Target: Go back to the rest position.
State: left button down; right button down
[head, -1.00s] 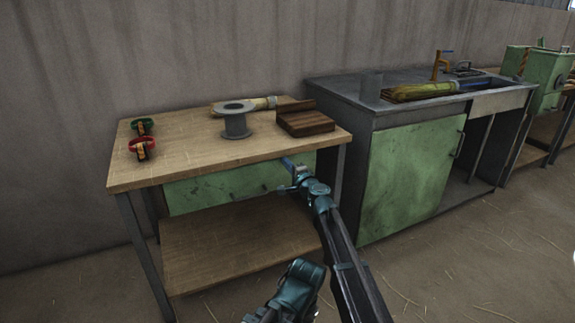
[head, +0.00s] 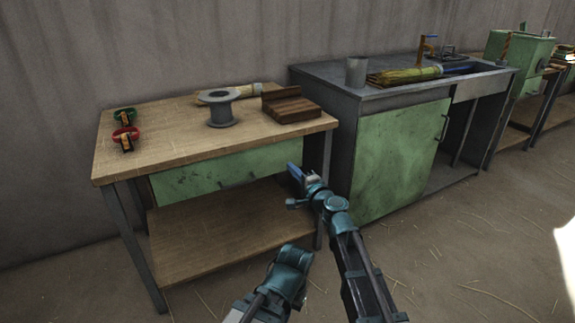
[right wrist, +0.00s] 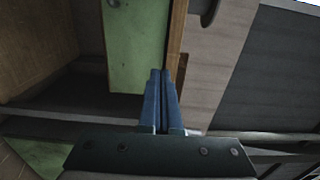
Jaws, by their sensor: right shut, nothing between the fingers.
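My right gripper (head: 292,170) shows in the head view in front of the workbench, below the tabletop (head: 165,130) and near the bench's right end. Its blue fingers are shut and empty, and they also show pressed together in the right wrist view (right wrist: 161,76). The fingers look clear of the bench. A teal arm part of mine shows at the bottom middle of the head view. My left gripper is not seen.
A sink cabinet (head: 395,160) with a broom (head: 405,75) stands at right. The floor in front is open.

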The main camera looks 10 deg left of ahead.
jog(key=s+d+f+n+g+h, duration=0.1)
jog(key=s+d+f+n+g, duration=0.35)
jog(key=s+f, duration=0.35)
jog(key=s+d+f+n+g+h, duration=0.2)
jog(key=s+d+f+n+g, duration=0.1)
jog(key=s+f+n+g, duration=0.35)
jog(key=s+d+f+g+h, duration=0.2)
jog(key=s+d+f+h, duration=0.2)
jog(key=s+d, duration=0.45)
jog(key=s+d+f+g+h, duration=0.1)
jog(key=s+d+f+h, duration=0.25)
jog(key=s+d, duration=0.45)
jog(key=s+a+r+n+g+p, duration=0.1)
jog(key=s+a+n, duration=0.1)
jog(key=a, duration=0.3)
jog(key=s+a+r+n+p, duration=0.2)
jog(key=a, duration=0.3)
notch_tip(320, 180, up, 38)
jog(key=p, duration=3.7)
jog(key=shift+a+h+p, duration=0.35)
jog(key=shift+a, duration=0.05)
jog(key=shift+w+f, duration=0.1)
jog(key=shift+f, duration=0.05)
